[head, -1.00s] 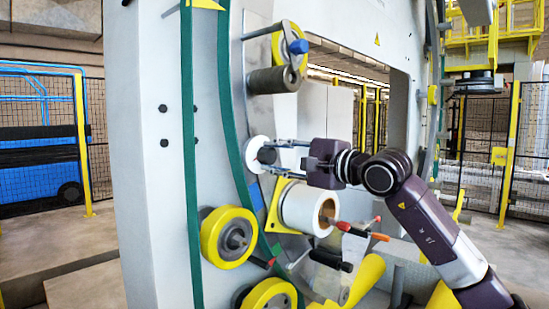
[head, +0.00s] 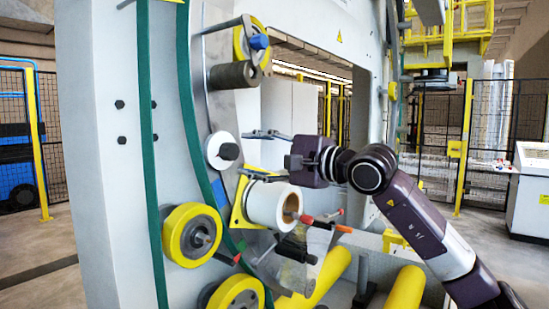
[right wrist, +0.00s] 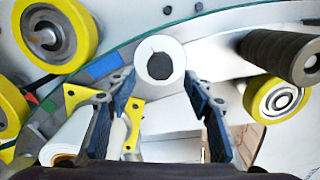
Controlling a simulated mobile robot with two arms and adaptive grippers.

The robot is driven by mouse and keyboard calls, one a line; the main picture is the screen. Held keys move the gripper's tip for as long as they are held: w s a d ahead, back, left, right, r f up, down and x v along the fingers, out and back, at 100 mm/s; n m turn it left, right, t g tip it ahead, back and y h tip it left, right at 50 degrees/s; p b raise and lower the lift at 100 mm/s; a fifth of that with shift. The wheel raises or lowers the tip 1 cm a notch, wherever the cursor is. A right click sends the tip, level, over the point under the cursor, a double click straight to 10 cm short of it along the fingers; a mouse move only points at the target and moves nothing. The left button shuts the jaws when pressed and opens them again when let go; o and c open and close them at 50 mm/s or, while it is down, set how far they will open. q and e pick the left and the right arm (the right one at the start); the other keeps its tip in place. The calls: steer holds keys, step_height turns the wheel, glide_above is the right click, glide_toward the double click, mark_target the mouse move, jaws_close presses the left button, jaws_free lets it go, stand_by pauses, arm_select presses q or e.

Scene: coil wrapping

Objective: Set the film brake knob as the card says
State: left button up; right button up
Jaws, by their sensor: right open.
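The film brake knob is a dark, faceted knob (head: 229,152) on a round white dial (head: 213,143), on the machine's upright frame. In the right wrist view the knob (right wrist: 159,66) sits in the middle of the white dial (right wrist: 172,47); I cannot read any marks on the dial. My right gripper (head: 244,154) is open and empty, its fingertips just to the right of the knob and apart from it. In the right wrist view its two blue-black fingers (right wrist: 160,79) stand either side below the dial. I cannot make out the card. My left gripper is out of view.
A white film roll (head: 266,204) with an orange-tipped rod sits just below the gripper. A dark roller (head: 235,75) is above the dial, and a yellow wheel (head: 192,235) is below left. A green band (head: 187,100) runs beside the dial.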

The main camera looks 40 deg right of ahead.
steer(key=v, duration=0.7)
steer(key=shift+s, duration=0.15)
stand_by(0.8)
